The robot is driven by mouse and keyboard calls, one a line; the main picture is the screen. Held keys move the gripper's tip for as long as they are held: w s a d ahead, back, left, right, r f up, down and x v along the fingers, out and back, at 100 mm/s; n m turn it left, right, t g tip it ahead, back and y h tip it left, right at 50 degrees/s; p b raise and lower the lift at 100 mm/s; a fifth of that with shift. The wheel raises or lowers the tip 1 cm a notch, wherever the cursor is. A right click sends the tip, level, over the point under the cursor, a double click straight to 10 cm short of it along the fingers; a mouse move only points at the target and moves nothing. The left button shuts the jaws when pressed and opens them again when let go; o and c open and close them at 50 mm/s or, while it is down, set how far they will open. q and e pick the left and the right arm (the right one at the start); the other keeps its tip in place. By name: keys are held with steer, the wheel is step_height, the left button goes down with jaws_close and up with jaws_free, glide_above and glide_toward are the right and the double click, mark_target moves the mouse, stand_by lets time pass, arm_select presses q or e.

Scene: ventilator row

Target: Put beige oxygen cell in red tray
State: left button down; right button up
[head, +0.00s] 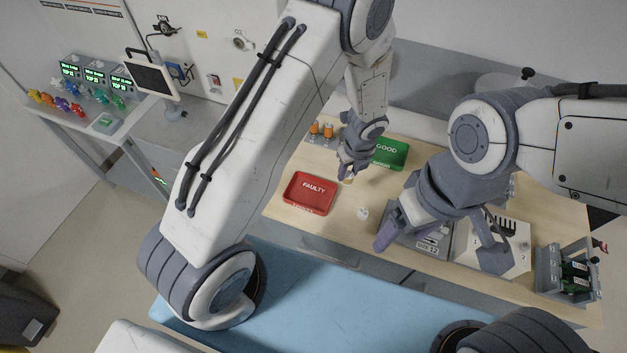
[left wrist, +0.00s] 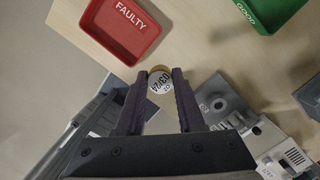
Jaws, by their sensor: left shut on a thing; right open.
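The beige oxygen cell (left wrist: 161,80) is between the fingers of my left gripper (left wrist: 161,98), which is shut on it. Its round top with a printed date faces the wrist camera. In the head view the cell (head: 348,180) shows small below my left gripper (head: 346,172), above the wooden table. The red tray (head: 300,201), marked FAULTY, lies left of this gripper. It also shows at the upper left of the left wrist view (left wrist: 108,40), apart from the cell. My right gripper (head: 438,248) is open and empty over the table's front right part.
A green GOOD tray (head: 391,160) lies behind my left gripper. Orange-topped pieces (head: 315,128) stand at the back left. A small white object (head: 362,213) is right of the red tray. Grey fixtures (head: 430,238) and a rack (head: 570,275) occupy the right side.

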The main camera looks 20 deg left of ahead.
arm_select(q)
steer(key=a+f+b, duration=0.2)
steer(key=a+f, duration=0.1)
steer(key=a+f+b, duration=0.3)
steer(key=a+f, duration=0.1)
steer(key=s+a+f+b, duration=0.1)
steer(key=a+f+b, duration=0.2)
steer(key=a+f, duration=0.1)
steer(key=shift+s, duration=0.1)
steer(key=shift+b, duration=0.3)
steer(key=shift+f+b, duration=0.55)
steer(key=c, duration=0.5)
jaws_free()
